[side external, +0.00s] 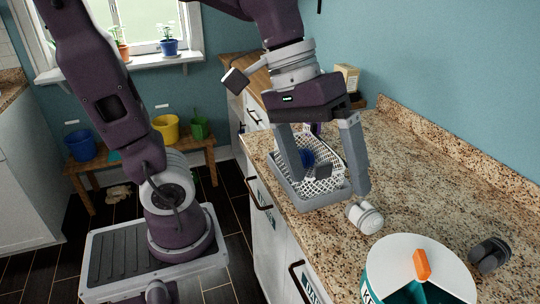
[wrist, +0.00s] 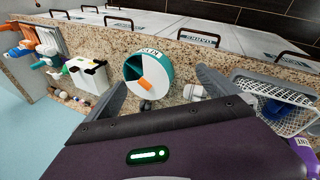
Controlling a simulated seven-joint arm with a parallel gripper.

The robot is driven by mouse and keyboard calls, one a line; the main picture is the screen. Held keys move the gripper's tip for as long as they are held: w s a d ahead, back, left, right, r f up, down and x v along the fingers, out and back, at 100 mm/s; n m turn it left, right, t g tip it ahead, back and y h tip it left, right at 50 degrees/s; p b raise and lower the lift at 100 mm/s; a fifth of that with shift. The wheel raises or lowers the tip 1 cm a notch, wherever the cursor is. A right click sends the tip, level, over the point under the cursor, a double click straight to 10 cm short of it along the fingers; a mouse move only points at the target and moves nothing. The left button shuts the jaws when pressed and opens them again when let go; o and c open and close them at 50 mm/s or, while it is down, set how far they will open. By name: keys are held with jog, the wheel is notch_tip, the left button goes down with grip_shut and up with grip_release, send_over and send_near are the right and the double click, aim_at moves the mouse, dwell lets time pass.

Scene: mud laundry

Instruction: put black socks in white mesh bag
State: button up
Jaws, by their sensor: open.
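A dark rolled pair of socks (side external: 489,254) lies on the granite counter at the lower right; a dark bundle (wrist: 146,105) shows between my fingers in the wrist view, partly hidden. The white mesh holder (side external: 291,153), seemingly the mesh bag, looks like a basket and stands on the counter beneath my gripper. In the wrist view the mesh (wrist: 292,118) is at the right.
A white rolled item (side external: 366,217) lies beside the mesh holder. A round teal-and-white container (side external: 402,252) with an orange piece on top stands at the front. A white box (wrist: 88,80) and several bottles line the counter further left in the wrist view. The counter's right middle is clear.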

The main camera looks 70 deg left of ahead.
jog(key=s+a+f+m+t+y, duration=0.1)
jog(key=s+a+m+t+y, duration=0.2)
jog(key=s+a, duration=0.4)
jog(key=shift+m+y, duration=0.5)
jog(key=shift+y, duration=0.1)
jog(key=shift+a, duration=0.1)
